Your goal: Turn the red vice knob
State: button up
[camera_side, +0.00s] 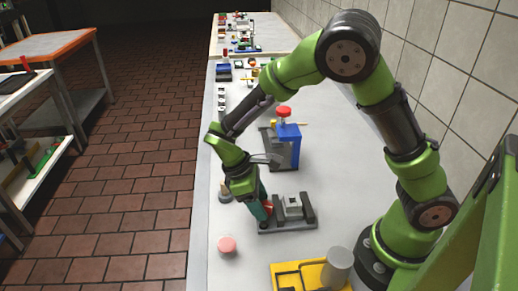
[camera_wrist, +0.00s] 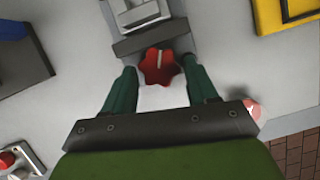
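The red vice knob (camera_wrist: 160,67) is lobed, with a pale slot mark, and sits at the near end of the grey vice (camera_wrist: 140,14). In the side view the vice (camera_side: 291,208) stands on the table, and the knob (camera_side: 268,207) is partly hidden by my gripper. My gripper (camera_wrist: 160,72) has its two dark green fingers on either side of the knob. Pale table shows between the fingers and the knob, so they look apart from it. In the side view my gripper (camera_side: 261,204) points down at the vice's left end.
A blue press with a red top (camera_side: 288,133) stands behind the vice. A yellow tray (camera_side: 284,280) and a grey cylinder (camera_side: 339,263) are in front. A pinkish-red round piece (camera_side: 227,245) is at front left. A tiled wall is on the right.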

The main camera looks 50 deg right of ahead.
jog(key=v, duration=1.7)
jog(key=shift+o, duration=0.3)
jog(key=shift+o, duration=1.1)
jog(key=shift+d+r, duration=0.2)
notch_tip(320, 180, up, 2)
jog(key=n+t+y, duration=0.2)
jog(key=n+t, duration=0.1)
jog(key=n, duration=0.1)
send_over(264, 206)
jog(key=f+n, duration=0.1)
jog(key=f, duration=0.8)
jog(key=f+n, duration=0.1)
jog(key=f, duration=0.8)
jog(key=shift+w+a+f+t+y, duration=0.1)
jog(key=shift+a+f+t+y, duration=0.1)
jog(key=shift+t+y, duration=0.1)
